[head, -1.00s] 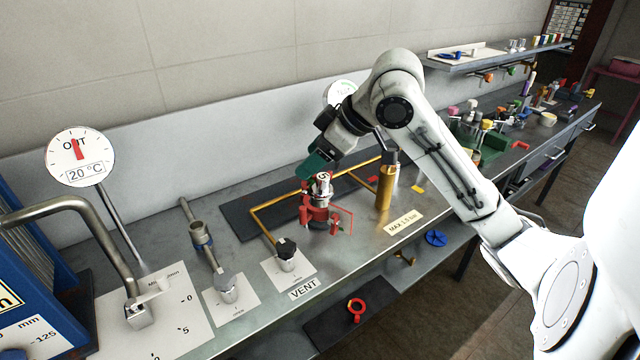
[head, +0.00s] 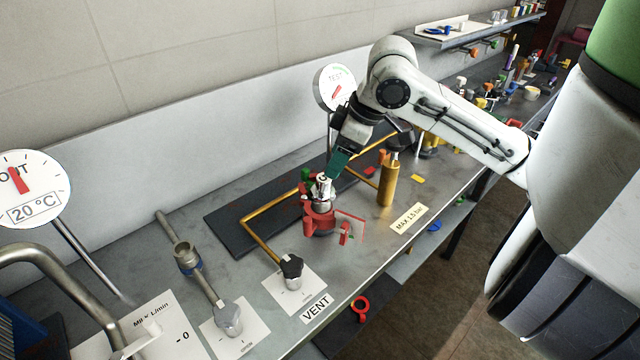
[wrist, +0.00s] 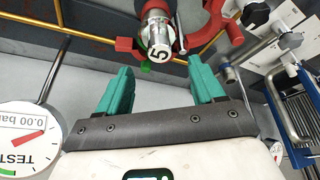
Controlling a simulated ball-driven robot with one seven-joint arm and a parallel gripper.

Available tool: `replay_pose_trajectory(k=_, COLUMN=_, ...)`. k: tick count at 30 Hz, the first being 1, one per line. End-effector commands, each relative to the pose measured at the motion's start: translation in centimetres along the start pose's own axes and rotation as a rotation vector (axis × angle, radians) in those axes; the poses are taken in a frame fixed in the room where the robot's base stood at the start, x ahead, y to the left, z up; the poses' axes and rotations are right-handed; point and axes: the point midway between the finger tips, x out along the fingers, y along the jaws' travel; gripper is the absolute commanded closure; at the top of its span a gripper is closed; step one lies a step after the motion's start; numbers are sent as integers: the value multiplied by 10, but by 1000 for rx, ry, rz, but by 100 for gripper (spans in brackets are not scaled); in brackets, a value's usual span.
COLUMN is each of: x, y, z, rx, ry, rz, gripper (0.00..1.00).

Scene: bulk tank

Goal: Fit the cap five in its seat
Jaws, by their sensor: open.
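The cap five (head: 323,187) is a small silver cylinder marked with a black 5. It stands in the top of the red clamp fitting (head: 320,219) on the bench; I cannot tell how deep it sits. In the wrist view the cap (wrist: 158,38) shows its 5 and lies beyond the fingertips, roughly in line with the gap between them. My gripper (head: 338,163) has green fingers and is just above the cap in the head view. In the wrist view my gripper (wrist: 163,82) is open, with nothing between its fingers.
A brass cylinder (head: 387,184) stands right of the fitting, and brass pipes (head: 262,228) run beside it. A black-knobbed valve (head: 292,270) stands in front. The test gauge (wrist: 28,140) reads 0.00 bar. A grey pipe valve (head: 187,258) lies to the left.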

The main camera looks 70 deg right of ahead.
Motion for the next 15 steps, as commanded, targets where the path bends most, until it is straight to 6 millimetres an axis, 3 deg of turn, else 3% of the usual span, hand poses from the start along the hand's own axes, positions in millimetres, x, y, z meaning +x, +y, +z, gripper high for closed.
replay_pose_trajectory(k=15, x=57, y=0, z=-2, rx=0, ry=-1, rz=-1, gripper=33)
